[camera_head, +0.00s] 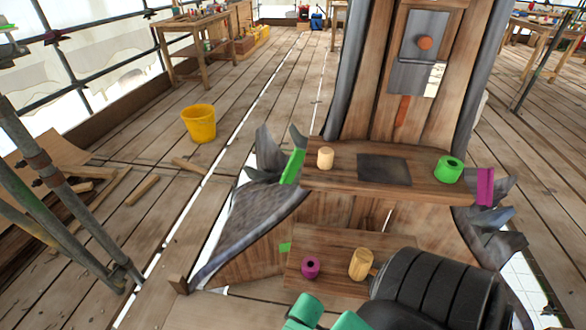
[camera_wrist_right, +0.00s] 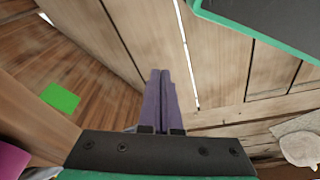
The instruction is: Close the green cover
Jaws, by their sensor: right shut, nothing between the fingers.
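A bright green upright panel (camera_head: 292,166) stands at the left end of the upper wooden shelf (camera_head: 400,185), leaning slightly; it may be the green cover. A small flat green square (camera_head: 285,247) lies at the left edge of the lower shelf (camera_head: 335,246). A green square (camera_wrist_right: 60,98) on wood also shows in the right wrist view, left of my right gripper (camera_wrist_right: 162,75). Its purple fingers are together and empty, apart from the square. In the head view, black and teal parts of my arm show at the bottom, with the fingertips out of sight. My left gripper is out of view.
The upper shelf holds a pale wooden cylinder (camera_head: 325,158), a dark plate (camera_head: 384,169) and a green ring (camera_head: 448,169). A magenta panel (camera_head: 485,186) stands at its right end. The lower shelf holds a magenta ring (camera_head: 311,267) and wooden mallet-like piece (camera_head: 361,264). A yellow bucket (camera_head: 199,123) stands left.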

